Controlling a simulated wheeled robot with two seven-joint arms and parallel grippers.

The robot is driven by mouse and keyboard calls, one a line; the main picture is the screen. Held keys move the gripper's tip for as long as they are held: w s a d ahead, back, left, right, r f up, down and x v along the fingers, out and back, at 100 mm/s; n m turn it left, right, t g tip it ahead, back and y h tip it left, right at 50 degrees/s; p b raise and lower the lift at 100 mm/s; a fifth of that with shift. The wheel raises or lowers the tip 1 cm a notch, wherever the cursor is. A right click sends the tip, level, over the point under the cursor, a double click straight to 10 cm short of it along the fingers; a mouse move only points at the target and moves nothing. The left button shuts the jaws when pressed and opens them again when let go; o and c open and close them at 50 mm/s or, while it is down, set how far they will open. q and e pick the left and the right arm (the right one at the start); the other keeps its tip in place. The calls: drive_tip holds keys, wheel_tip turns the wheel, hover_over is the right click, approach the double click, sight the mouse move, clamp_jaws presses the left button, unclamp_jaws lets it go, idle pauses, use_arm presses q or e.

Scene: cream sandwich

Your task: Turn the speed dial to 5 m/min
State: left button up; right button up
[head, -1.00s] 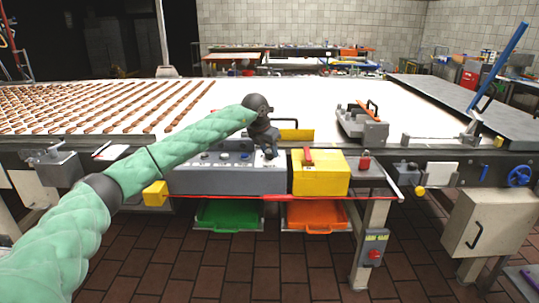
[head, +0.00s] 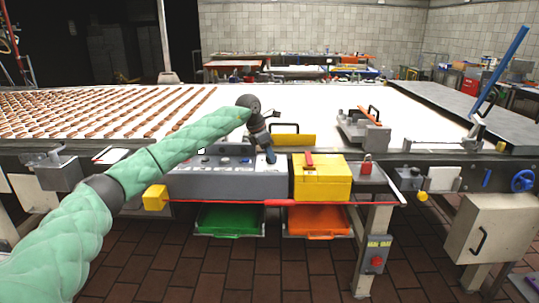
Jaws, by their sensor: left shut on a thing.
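My left arm, in a green quilted sleeve, reaches in from the left in the head view. My left gripper (head: 270,156) points down at the right end of the grey control panel (head: 220,184), beside the yellow box. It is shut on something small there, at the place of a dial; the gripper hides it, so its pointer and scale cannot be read. Small buttons, one of them blue, show on the panel to the left of the gripper. My right gripper is not in view.
A yellow box (head: 322,183) with a red handle stands right of the panel. A red padlock (head: 366,165) sits further right. Behind is the white conveyor belt (head: 310,103) with rows of brown biscuits at left. Green (head: 229,222) and orange (head: 318,222) trays are below.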

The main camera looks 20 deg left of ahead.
sight(262, 165)
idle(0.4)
use_arm(q)
drive_tip(key=o, duration=1)
drive_tip(key=shift+r, duration=0.1)
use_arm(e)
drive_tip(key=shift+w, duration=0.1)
use_arm(q)
drive_tip(key=shift+s+a+r, duration=0.1)
drive_tip(key=shift+a+r, duration=0.2)
drive_tip(key=shift+r, duration=0.3)
drive_tip(key=v, duration=0.6)
drive_tip(key=shift+r+b, duration=0.1)
drive_tip(key=shift+b, duration=0.3)
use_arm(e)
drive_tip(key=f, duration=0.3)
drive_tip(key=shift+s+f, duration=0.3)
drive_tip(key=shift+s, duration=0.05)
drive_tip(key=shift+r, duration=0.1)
